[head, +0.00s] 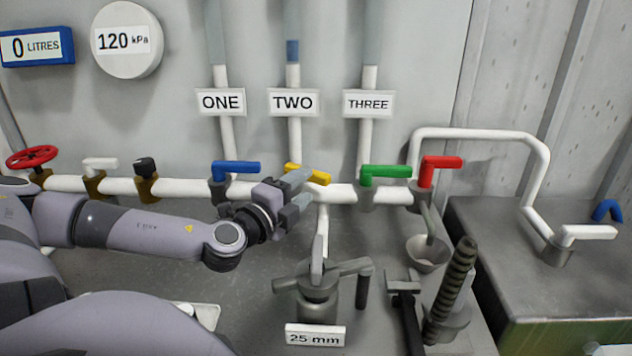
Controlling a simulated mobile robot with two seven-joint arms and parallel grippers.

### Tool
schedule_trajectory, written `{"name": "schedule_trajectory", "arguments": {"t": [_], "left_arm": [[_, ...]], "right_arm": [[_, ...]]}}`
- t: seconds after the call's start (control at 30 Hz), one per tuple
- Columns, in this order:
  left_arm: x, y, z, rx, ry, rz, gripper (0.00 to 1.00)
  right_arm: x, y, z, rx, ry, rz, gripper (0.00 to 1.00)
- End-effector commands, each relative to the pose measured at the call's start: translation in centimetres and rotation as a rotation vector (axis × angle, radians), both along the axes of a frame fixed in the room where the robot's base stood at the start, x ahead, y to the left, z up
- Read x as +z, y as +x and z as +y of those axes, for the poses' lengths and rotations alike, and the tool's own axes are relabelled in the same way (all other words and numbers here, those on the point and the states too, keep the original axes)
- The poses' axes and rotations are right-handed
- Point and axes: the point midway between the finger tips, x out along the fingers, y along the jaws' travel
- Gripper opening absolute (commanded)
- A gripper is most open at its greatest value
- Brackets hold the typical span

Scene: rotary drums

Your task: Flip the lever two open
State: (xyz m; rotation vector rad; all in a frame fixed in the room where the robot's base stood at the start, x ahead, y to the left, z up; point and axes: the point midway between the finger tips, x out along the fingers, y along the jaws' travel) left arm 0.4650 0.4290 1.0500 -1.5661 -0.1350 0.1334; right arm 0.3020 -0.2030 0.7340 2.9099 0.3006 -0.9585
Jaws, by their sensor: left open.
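The yellow lever (312,174) sits on the white horizontal pipe below the TWO sign (293,102). It points right and slightly down, and its left end and base are partly hidden by my gripper. My left gripper (303,190) is open at the yellow lever's left part, its fingers pointing right. I cannot tell whether a finger touches the lever. The right gripper does not show.
A blue lever (238,168) under ONE is close left of my gripper. A green lever (386,171) and a red lever (441,162) are to the right. A grey valve fitting (318,283) stands below on the bench, near a small funnel cup (427,254).

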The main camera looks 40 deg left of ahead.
Motion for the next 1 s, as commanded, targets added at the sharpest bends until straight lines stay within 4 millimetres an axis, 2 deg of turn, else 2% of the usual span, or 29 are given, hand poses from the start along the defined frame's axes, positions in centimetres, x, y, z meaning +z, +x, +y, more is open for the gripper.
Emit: {"name": "schedule_trajectory", "arguments": {"t": [0.1, 0.57, 1.0], "left_arm": [[-0.1, 0.8, 0.1, -0.001, 0.001, -0.005, 0.49], [0.1, 3.2, 0.5, -0.001, -0.003, -0.004, 0.49], [0.1, 5.3, 1.0, 0.0, -0.001, 0.0, 0.49]], "right_arm": [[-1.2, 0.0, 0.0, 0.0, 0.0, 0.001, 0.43], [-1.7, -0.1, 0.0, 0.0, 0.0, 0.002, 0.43], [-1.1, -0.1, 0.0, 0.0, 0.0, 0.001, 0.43]]}}
